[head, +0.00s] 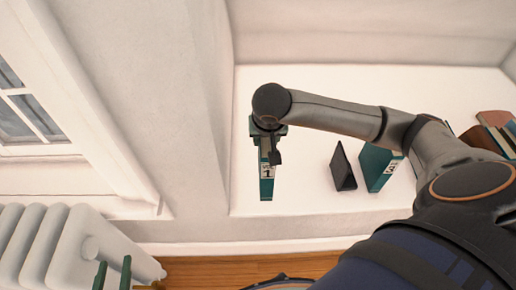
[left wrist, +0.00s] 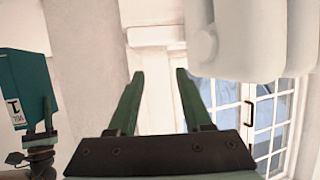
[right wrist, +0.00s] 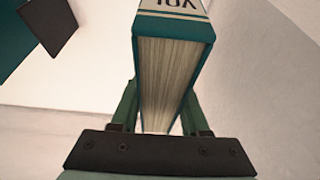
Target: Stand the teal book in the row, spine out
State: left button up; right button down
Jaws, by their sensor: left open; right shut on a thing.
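My right gripper (head: 268,138) is shut on a teal book (head: 267,184) over the left end of the white shelf. Its label, with a "1", faces the front. The right wrist view shows the book's page edges (right wrist: 165,85) between the fingers (right wrist: 160,112). The held book also shows in the left wrist view (left wrist: 20,90). I cannot tell whether it touches the shelf. A second teal book (head: 378,168) with a label stands further right beside a dark bookend (head: 343,168). My left gripper (head: 113,272) is open and empty, low at the left; its fingers show in its wrist view (left wrist: 160,95).
The white shelf (head: 310,190) is clear between the held book and the bookend. A wall borders the shelf's left end. A white radiator (head: 50,240) and a window (head: 30,110) are at the left.

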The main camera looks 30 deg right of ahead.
pick_arm(q)
notch_tip(320, 180, up, 15)
jog(key=w+m+t+h+b, duration=0.2)
jog(key=t, duration=0.4)
jog(key=shift+w+d+f+h, duration=0.2)
jog(key=shift+d+h, duration=0.1)
jog(key=shift+h, duration=0.1)
pick_arm(e)
jog(key=w+a+x, duration=0.1)
jog(key=w+x, duration=0.1)
jog(key=x, duration=0.8)
jog(key=shift+r, duration=0.2)
pick_arm(q)
jog(key=shift+s+r+m+b, duration=0.1)
jog(key=shift+r+m+b, duration=0.2)
pick_arm(e)
jog(key=shift+f, duration=0.1)
jog(key=c, duration=0.9)
grip_release()
jog(key=shift+s+f, duration=0.1)
pick_arm(q)
jog(key=shift+r+t, duration=0.3)
pick_arm(e)
jog(key=o, duration=0.5)
